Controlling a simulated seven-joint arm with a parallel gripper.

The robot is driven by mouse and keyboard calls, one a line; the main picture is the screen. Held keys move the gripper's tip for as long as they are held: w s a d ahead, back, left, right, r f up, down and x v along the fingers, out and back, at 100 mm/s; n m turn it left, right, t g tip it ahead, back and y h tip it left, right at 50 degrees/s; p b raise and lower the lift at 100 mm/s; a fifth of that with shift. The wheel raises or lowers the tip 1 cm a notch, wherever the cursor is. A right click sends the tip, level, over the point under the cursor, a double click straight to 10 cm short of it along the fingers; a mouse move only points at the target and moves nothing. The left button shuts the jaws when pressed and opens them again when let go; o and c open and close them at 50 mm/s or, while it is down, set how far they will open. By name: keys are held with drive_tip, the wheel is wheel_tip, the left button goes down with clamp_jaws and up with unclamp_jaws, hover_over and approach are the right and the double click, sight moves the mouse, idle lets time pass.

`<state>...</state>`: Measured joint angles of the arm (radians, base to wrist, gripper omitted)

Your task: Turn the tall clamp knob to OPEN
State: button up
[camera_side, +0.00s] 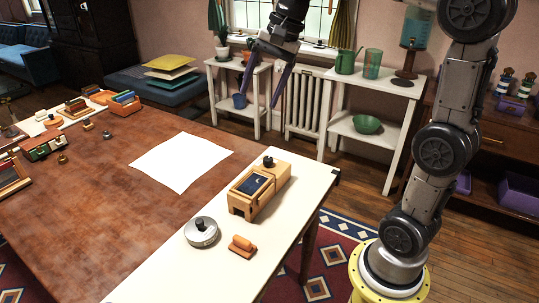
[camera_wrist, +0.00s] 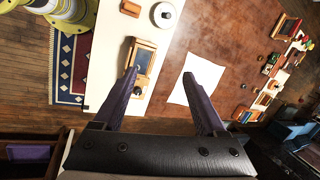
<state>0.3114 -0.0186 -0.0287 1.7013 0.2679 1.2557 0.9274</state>
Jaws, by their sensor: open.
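A wooden box device (camera_side: 258,188) with a dark inset panel stands on the white strip of the table in the side view. A black upright knob (camera_side: 268,162) rises from its far end; I cannot read any OPEN mark or tell its setting. My gripper (camera_side: 259,99) is open and empty, high above and beyond the device in the side view. Its two purple fingers also spread apart in the wrist view (camera_wrist: 159,73).
A round silver piece with a black knob (camera_side: 201,233) and a small orange wooden block (camera_side: 242,246) sit nearer on the white strip. White paper (camera_side: 182,162) lies on the brown table. Several small items crowd the table's far left. White shelves (camera_side: 345,126) stand behind.

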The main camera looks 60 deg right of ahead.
drive_tip(key=w+d+f+m, duration=0.3)
drive_tip(key=w+d, duration=0.2)
drive_tip(key=d, duration=0.1)
drive_tip(key=m+g+y, duration=0.1)
drive_tip(key=m+y, duration=0.1)
drive_tip(key=m, duration=0.1)
hover_over(268, 158)
wheel_tip(268, 158, down, 10)
drive_tip(key=s+d+f+m, duration=0.2)
drive_tip(key=d+f, duration=0.3)
drive_tip(key=f, duration=0.1)
drive_tip(key=shift+g, duration=0.4)
drive_tip(key=x, duration=1.3)
drive_tip(key=shift+a+f, duration=0.1)
drive_tip(key=shift+f, duration=0.2)
clamp_jaws()
